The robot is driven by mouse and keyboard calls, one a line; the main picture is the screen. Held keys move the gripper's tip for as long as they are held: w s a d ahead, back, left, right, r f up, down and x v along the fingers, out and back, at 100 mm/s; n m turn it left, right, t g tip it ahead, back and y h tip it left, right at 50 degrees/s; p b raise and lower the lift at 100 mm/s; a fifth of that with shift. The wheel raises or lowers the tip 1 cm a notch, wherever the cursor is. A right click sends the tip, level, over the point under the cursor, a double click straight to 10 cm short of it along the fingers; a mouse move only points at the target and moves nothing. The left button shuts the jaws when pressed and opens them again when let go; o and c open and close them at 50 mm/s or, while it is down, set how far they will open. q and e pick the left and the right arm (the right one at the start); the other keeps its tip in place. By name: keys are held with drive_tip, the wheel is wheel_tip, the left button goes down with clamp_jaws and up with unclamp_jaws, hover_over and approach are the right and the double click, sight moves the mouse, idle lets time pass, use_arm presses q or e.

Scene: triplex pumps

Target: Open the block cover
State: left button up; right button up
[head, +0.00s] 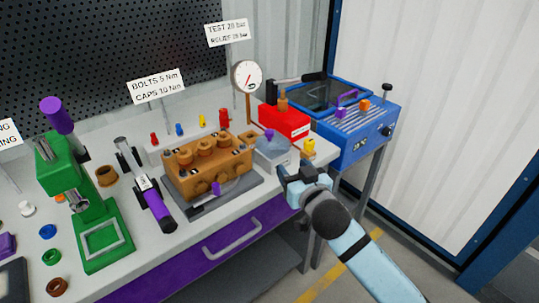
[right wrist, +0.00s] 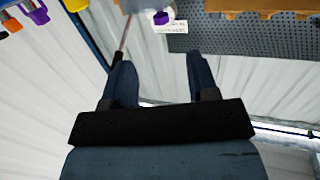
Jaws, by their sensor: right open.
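The brown pump block (head: 205,168) sits on a dark grey base plate on the bench, with several round caps on top and a purple-ended lever (head: 216,188) at its front. Right of it stands a small grey box with a translucent, purple-knobbed cover (head: 272,148), which looks shut. I cannot tell for certain which part is the block cover. My right gripper (head: 287,183) is open and empty, just in front of the grey box and apart from the purple knob. The right wrist view shows its two fingers (right wrist: 162,78) spread with nothing between them. My left gripper is out of view.
A red box (head: 284,122), a gauge (head: 246,76) and a blue test unit (head: 355,125) stand behind and right. Floor right of the bench is clear.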

sight(272, 133)
drive_tip(key=shift+t, duration=0.3)
drive_tip(key=x, duration=0.5)
drive_tip(key=r+b+x, duration=0.1)
drive_tip(key=x, duration=0.4)
drive_tip(key=b+x, duration=0.1)
drive_tip(key=x, duration=0.4)
drive_tip(key=shift+r, duration=0.25)
clamp_jaws()
